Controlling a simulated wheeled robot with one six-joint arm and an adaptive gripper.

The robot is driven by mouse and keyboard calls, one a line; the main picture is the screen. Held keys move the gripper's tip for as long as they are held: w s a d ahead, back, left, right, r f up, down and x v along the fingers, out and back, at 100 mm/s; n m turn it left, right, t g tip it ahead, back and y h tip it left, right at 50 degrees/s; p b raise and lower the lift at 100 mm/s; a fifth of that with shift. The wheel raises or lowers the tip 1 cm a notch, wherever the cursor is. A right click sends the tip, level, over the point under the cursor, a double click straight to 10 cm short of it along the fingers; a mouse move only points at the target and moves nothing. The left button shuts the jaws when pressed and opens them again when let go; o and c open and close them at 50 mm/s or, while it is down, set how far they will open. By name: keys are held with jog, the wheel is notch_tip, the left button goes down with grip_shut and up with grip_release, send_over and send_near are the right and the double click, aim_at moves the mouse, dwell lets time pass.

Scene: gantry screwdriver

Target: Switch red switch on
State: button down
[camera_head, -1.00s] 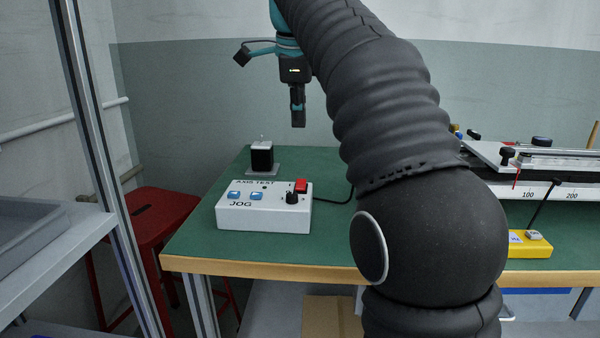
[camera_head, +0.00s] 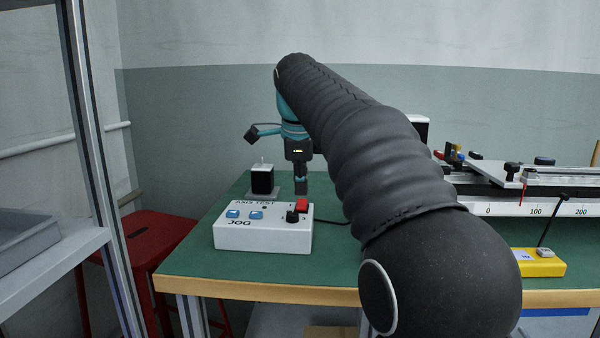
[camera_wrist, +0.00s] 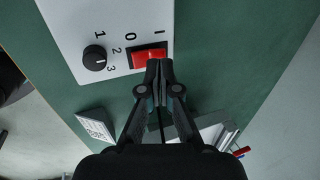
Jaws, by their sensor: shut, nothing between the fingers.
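The red switch (camera_head: 301,205) is a rocker at the right rear of the white control box (camera_head: 262,237) on the green table. In the wrist view the red switch (camera_wrist: 149,59) lies between the marks 0 and I, with my fingertips at its edge on the I side. My gripper (camera_head: 301,193) points down at the switch, its fingers shut and empty. In the wrist view the shut fingertips of my gripper (camera_wrist: 160,68) overlap the switch's near right corner. I cannot tell whether they touch it.
A black knob (camera_head: 292,216) sits beside the switch, and two blue buttons (camera_head: 244,214) are on the box's left. A small black-and-white device (camera_head: 262,179) stands behind the box. A yellow box (camera_head: 538,262) and a scaled rail (camera_head: 525,208) are at the right.

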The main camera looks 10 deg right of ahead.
jog(key=shift+x, duration=0.95)
jog(key=shift+r, duration=0.1)
jog(key=p, duration=0.2)
jog(key=shift+w+d+g+p, duration=0.1)
jog(key=shift+w+g+p, duration=0.05)
jog(key=shift+g+p, duration=0.25)
jog(key=shift+f+b, duration=0.3)
jog(key=shift+b, duration=0.2)
jog(key=shift+s+a, duration=0.3)
jog(key=shift+s, duration=0.5)
jog(key=shift+r, duration=0.15)
jog(key=s+p+v, duration=0.1)
jog(key=p+v, duration=0.4)
jog(key=v, duration=0.9)
jog(key=shift+p, duration=0.35)
